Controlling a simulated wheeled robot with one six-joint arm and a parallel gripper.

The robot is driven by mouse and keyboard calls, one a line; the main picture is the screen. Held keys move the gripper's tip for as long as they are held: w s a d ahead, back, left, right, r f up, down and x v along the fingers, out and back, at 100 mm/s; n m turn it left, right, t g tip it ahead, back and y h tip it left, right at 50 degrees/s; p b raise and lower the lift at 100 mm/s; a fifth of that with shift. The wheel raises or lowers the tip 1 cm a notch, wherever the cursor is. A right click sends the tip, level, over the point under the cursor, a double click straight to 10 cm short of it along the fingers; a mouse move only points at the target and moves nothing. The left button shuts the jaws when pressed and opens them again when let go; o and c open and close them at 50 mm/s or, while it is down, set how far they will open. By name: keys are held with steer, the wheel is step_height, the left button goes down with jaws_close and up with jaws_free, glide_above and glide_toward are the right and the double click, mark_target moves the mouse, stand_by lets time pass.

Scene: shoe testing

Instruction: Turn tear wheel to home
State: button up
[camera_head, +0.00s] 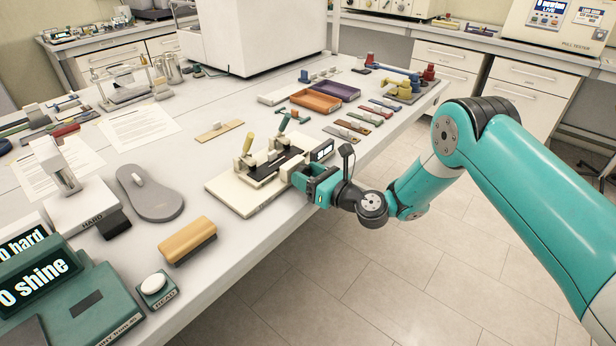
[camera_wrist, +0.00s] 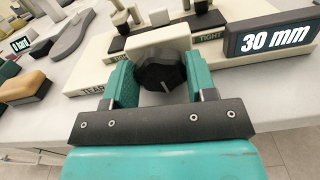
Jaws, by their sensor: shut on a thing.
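The tear wheel (camera_wrist: 160,72) is a black knob with a short pale line near the bottom of its face. It sits on the front of a cream block (camera_wrist: 155,38) in the wrist view. My gripper (camera_wrist: 156,78) has its teal fingers on the wheel's left and right sides, shut on it. The block belongs to a tester on a cream base (camera_head: 229,193), near the table's front edge in the head view. There my gripper (camera_head: 309,183) hides the wheel. The tester's display (camera_wrist: 270,39) reads 30 mm. Labels beside the wheel read TEAR and TIGHT.
Two clamps with a yellow handle (camera_head: 249,143) and a green handle (camera_head: 283,122) stand on the tester. A wooden brush (camera_head: 187,240) and a grey sole (camera_head: 148,194) lie to its left. Orange (camera_head: 315,102) and purple (camera_head: 336,92) trays lie behind. Open floor is at right.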

steer(key=n+b, duration=0.2)
steer(key=n, duration=0.1)
steer(key=shift+f+n+b, duration=0.15)
steer(key=shift+n+b, duration=0.15)
steer(key=shift+b, duration=0.05)
steer(key=shift+s+n+b, duration=0.1)
steer(key=shift+n+b, duration=0.85)
steer(key=shift+n, duration=0.55)
steer(key=o, duration=0.9)
steer(key=shift+a, duration=0.1)
